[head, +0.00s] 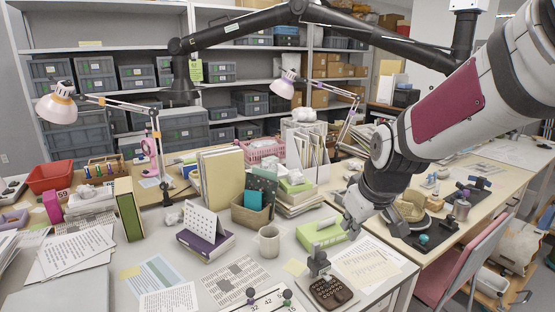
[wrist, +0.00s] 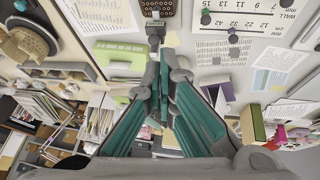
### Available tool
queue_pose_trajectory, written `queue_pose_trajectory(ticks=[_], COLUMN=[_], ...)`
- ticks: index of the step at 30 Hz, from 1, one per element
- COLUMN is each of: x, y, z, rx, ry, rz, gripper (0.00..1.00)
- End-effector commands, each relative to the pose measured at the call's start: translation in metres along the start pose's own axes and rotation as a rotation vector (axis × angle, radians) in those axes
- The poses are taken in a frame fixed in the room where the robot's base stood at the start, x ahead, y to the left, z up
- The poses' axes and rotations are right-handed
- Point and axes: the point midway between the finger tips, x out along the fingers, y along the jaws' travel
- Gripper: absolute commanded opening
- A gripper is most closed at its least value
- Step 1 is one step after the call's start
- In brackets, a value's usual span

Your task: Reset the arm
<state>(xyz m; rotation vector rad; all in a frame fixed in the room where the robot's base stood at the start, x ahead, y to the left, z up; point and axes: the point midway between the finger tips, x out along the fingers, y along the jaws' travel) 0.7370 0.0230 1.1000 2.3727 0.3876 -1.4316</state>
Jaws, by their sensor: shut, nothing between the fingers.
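My gripper (head: 352,212) hangs at the end of my raised white-and-maroon arm, above the right part of the grey desk. It is shut and empty. In the wrist view the teal fingers (wrist: 172,66) come together in the middle of the picture, with nothing between them. Below and beside it in the head view is a light green box (head: 320,236), which also shows in the wrist view (wrist: 118,56). The gripper looks close to the box, but I cannot tell the exact gap.
A side table at right holds dark mats and a tan bowl (head: 410,207). A pink chair (head: 455,258) stands beside it.

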Motion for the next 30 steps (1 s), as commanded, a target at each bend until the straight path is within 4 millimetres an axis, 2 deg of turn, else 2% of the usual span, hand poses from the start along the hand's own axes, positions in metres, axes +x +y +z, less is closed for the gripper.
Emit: queue_pose_trajectory(ticks=[1, 6, 12, 15, 18, 22, 25, 30], x=[-0.02, -0.072, -0.124, -0.143, -0.156, -0.164, -0.166, -0.167], y=[-0.006, -0.022, -0.043, -0.054, -0.063, -0.072, -0.075, -0.075], z=[0.011, 0.055, 0.114, 0.144, 0.169, 0.191, 0.199, 0.201], rx=[0.015, 0.11, 0.242, 0.312, 0.367, 0.417, 0.435, 0.441], ry=[-0.012, -0.059, -0.09, -0.099, -0.106, -0.114, -0.118, -0.12], rz=[0.019, 0.057, 0.075, 0.07, 0.06, 0.045, 0.039, 0.037], gripper=[0.0, 0.0, 0.0, 0.0, 0.0, 0.0, 0.0, 0.0])
